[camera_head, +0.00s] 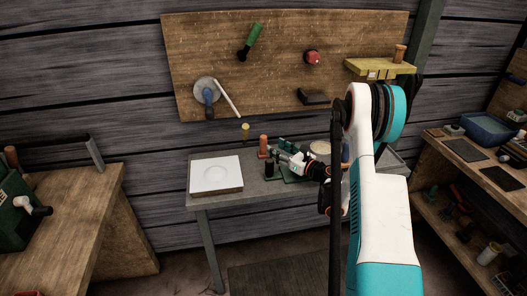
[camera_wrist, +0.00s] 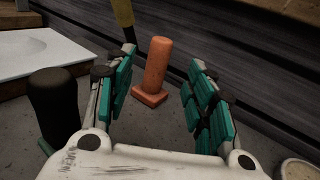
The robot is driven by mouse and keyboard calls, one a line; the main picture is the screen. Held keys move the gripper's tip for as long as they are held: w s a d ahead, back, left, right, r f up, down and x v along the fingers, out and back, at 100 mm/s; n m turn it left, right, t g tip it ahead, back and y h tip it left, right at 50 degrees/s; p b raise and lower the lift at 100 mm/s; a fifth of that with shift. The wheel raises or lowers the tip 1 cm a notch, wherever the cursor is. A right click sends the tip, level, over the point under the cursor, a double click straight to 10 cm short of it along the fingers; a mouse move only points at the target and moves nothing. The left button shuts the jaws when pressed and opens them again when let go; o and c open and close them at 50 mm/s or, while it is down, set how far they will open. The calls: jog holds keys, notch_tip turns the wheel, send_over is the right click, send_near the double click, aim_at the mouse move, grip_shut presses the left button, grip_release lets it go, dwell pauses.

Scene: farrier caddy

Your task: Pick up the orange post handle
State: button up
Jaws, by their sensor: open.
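The orange post handle (camera_wrist: 156,66) stands upright on a square orange base on the grey tabletop, in the wrist view. It also shows in the head view (camera_head: 263,145), left of my gripper. My gripper (camera_wrist: 161,85) is open, with its teal-padded fingers apart. In the wrist view the post appears between the fingers and beyond them, with nothing held. In the head view my gripper (camera_head: 282,147) is low over the table, close to the post, and its fingers are partly hard to make out.
A dark cylindrical post (camera_wrist: 54,105) stands just left of my gripper. A yellow handle (camera_wrist: 124,18) is behind the orange post. A white slab (camera_head: 217,174) lies on the table's left (camera_head: 240,199). A round pale item (camera_wrist: 299,169) is at right. The plank wall rises behind.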

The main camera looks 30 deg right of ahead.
aim_at(266, 143)
jog(key=x, duration=0.2)
jog(key=shift+w+a+f, duration=0.1)
jog(key=shift+w, duration=0.3)
jog(key=b+x, duration=0.2)
jog(key=x, duration=0.2)
jog(key=shift+a+b, duration=0.1)
jog(key=shift+b, duration=0.2)
jog(key=shift+w+a+r, duration=0.1)
jog(key=shift+w+r, duration=0.15)
jog(key=shift+w, duration=0.35)
jog(key=shift+c, duration=0.6)
grip_shut()
